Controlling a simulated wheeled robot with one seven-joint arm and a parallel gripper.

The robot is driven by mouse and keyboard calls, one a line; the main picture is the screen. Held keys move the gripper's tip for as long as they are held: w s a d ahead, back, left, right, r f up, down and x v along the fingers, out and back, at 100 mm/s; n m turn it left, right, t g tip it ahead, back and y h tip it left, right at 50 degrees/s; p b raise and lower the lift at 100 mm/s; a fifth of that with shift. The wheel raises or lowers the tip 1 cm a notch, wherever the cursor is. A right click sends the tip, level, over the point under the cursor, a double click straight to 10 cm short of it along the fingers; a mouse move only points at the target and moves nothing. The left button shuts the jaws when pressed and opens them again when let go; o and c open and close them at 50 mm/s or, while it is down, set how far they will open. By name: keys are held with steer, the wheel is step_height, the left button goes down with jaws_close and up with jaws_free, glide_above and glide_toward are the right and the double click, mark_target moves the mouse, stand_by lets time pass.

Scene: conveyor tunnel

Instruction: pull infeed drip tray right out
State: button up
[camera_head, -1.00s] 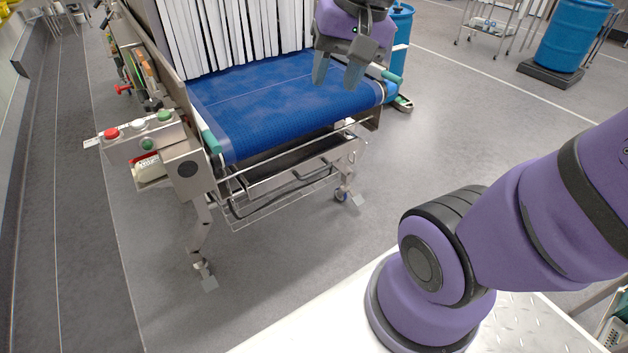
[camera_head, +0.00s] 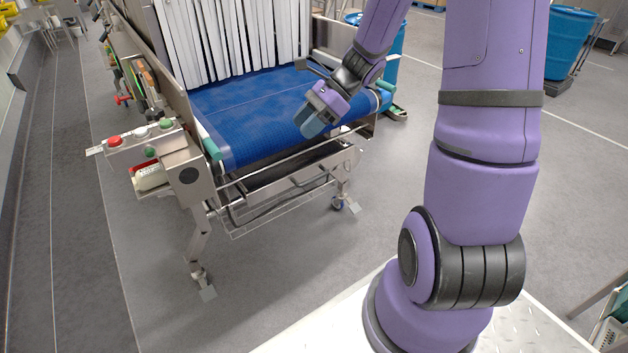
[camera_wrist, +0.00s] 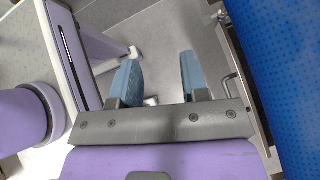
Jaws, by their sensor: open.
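The infeed drip tray (camera_head: 285,172) appears as a shallow metal tray slung under the near end of the blue conveyor belt. Thin bars and a wire frame run along its front, and I cannot clearly separate the tray from this frame. My gripper (camera_head: 311,122) is open and empty, tilted downward at the right part of the belt's near end. It is above the tray and apart from it. In the wrist view, my gripper's two blue fingers (camera_wrist: 158,75) point toward the floor, with a curved metal bar (camera_wrist: 231,88) to their right.
The blue belt (camera_head: 255,105) ends in a rounded edge close to my gripper. A button panel (camera_head: 140,140) juts out at the left. The conveyor's legs stand on feet (camera_head: 207,292). Blue drums (camera_head: 568,45) stand behind at the right. The floor before the conveyor is clear.

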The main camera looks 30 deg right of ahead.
steer(key=w+d+f+m+t+y, duration=0.1)
steer(key=w+d+f+m+t, duration=0.25)
steer(key=f+m, duration=0.35)
steer(key=w+d+f+m+t+y, duration=0.1)
steer(key=w+d+f+m+t, duration=0.15)
steer(key=d+f+m, duration=0.4)
steer(key=m+t+h, duration=0.5)
steer(key=m+t, duration=0.2)
steer(key=m, duration=0.9)
glide_toward(316, 180)
steer(key=shift+n, duration=0.25)
steer(key=x, duration=1.1)
steer(key=shift+d, duration=0.1)
jaws_close()
